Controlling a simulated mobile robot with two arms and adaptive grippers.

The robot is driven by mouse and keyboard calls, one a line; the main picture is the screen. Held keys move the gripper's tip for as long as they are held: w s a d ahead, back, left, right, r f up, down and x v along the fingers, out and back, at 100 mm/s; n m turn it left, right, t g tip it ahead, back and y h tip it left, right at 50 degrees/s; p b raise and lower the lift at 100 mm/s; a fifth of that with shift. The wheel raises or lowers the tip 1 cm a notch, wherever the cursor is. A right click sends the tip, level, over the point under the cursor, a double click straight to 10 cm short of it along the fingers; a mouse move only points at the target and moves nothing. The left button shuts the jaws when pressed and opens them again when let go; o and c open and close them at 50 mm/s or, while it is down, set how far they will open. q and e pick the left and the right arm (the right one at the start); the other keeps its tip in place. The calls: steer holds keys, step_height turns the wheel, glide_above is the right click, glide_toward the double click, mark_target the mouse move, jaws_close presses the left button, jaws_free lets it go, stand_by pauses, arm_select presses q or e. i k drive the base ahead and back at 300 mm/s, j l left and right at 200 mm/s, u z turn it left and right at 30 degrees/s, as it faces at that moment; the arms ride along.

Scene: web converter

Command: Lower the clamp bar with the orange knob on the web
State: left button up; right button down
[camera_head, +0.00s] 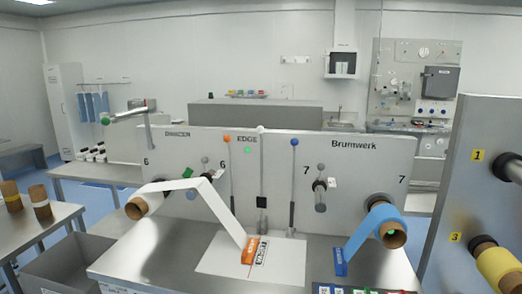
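The orange knob (227,138) tops a thin, upright rod in front of the grey machine panel (290,150). The white web (228,217) runs from the roll (140,207) at the left, over a roller, then slopes down to the table. Its lower end lies at an orange label (249,250) on a white plate (215,262). The orange-knob rod stands upright, its knob well above the web; its lower end is near the web, and I cannot tell whether they touch. Neither of my grippers is in view.
Rods with a white knob (261,129) and a blue knob (295,142) stand to the right. A blue web (367,232) hangs from a right-hand roll. A roll stand (478,180) is at far right, a grey bin (65,268) at lower left.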

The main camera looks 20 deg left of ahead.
mark_target(227, 138)
steer(key=i+j+u, duration=0.25)
steer(key=i, duration=0.2)
steer(key=i+j+u, duration=0.25)
steer(key=i, duration=0.2)
steer(key=l, duration=0.1)
